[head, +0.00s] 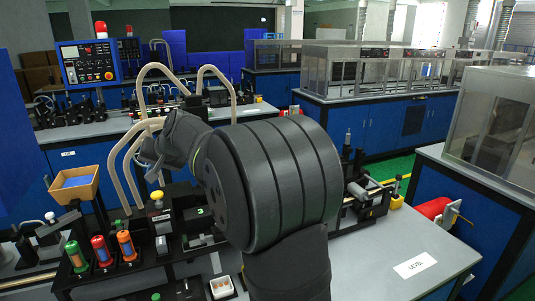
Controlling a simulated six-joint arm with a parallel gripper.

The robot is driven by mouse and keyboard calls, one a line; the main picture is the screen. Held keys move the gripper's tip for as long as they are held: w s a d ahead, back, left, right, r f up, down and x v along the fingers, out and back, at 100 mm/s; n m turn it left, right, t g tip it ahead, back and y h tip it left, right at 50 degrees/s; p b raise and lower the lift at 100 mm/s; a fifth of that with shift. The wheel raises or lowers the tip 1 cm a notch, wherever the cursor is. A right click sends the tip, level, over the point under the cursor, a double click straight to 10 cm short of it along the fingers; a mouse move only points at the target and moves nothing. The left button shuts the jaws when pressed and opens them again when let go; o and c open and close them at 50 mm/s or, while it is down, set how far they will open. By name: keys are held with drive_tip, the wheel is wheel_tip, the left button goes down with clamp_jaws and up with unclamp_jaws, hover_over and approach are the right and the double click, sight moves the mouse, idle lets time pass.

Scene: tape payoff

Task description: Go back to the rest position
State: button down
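My arm fills the middle of the head view, with a large dark grey joint in front. Beyond it, my gripper (150,165) shows as a small dark shape at the left of the joint, partly hidden by my own arm links. It is over the back part of the bench station, close to the pale curved tubes (128,165). I cannot make out whether its fingers are apart or hold anything. A green-and-orange cylinder (76,257), a red one (101,251) and an orange one (126,246) stand in a black rack at the lower left.
A wooden tray (75,185) stands at the left. The grey bench top (385,258) is mostly clear at right, around a white label (414,265).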

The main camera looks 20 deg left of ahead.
drive_tip(key=shift+f, duration=0.55)
wheel_tip(320, 180, up, 6)
drive_tip(key=shift+f, duration=0.15)
